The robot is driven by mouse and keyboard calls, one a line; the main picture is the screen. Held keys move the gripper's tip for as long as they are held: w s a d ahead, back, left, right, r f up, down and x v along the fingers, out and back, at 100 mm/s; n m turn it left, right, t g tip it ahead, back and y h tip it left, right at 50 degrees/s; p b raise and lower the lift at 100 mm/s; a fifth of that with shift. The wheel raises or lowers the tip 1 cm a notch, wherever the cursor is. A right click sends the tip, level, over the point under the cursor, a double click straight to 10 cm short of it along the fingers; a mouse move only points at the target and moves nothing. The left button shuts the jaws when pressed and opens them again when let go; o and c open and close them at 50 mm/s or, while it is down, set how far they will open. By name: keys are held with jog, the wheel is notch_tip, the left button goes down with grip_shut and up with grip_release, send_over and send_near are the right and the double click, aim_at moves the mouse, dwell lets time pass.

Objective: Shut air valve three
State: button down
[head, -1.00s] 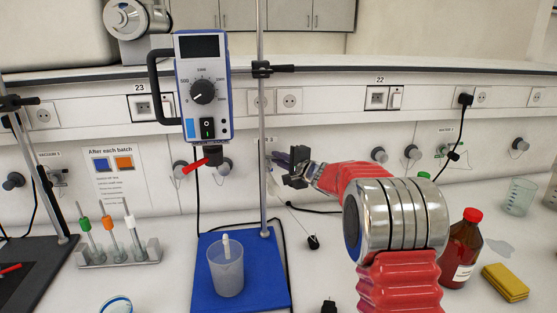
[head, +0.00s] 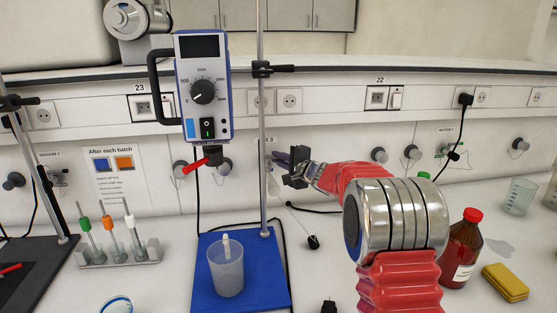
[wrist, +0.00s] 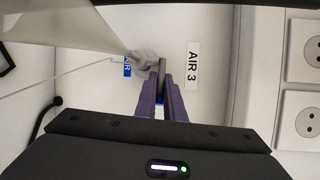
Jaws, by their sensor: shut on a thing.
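The air valve three (wrist: 148,60) is on the white wall panel in the wrist view, beside a label (wrist: 193,65) reading "AIR 3". A small blue "AIR" tag (wrist: 127,66) shows on its other side. My gripper (wrist: 162,85) has its purple fingers closed together on the grey valve handle (wrist: 162,68). In the head view my gripper (head: 284,160) reaches the wall just right of the metal stand rod. There the valve is mostly hidden behind the gripper and the rod.
A stirrer unit (head: 203,85) on a metal rod (head: 262,190) stands just left of my gripper. A beaker (head: 226,270) sits on the blue stand base (head: 205,292). A red-capped brown bottle (head: 461,252) and a yellow sponge (head: 505,282) are at the right.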

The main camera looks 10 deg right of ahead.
jog(key=shift+f+n+y, duration=0.25)
jog(key=shift+n+y, duration=0.05)
jog(key=shift+y, duration=0.1)
jog(key=n+g+y, duration=0.1)
jog(key=w+n+g+y, duration=0.1)
jog(key=shift+y, duration=0.4)
jog(key=shift+n, duration=0.3)
jog(key=c, duration=2.1)
grip_release()
jog(key=shift+d+r, duration=0.1)
jog(key=v, duration=1.3)
jog(key=shift+s+d, duration=0.25)
jog(key=shift+d, duration=0.1)
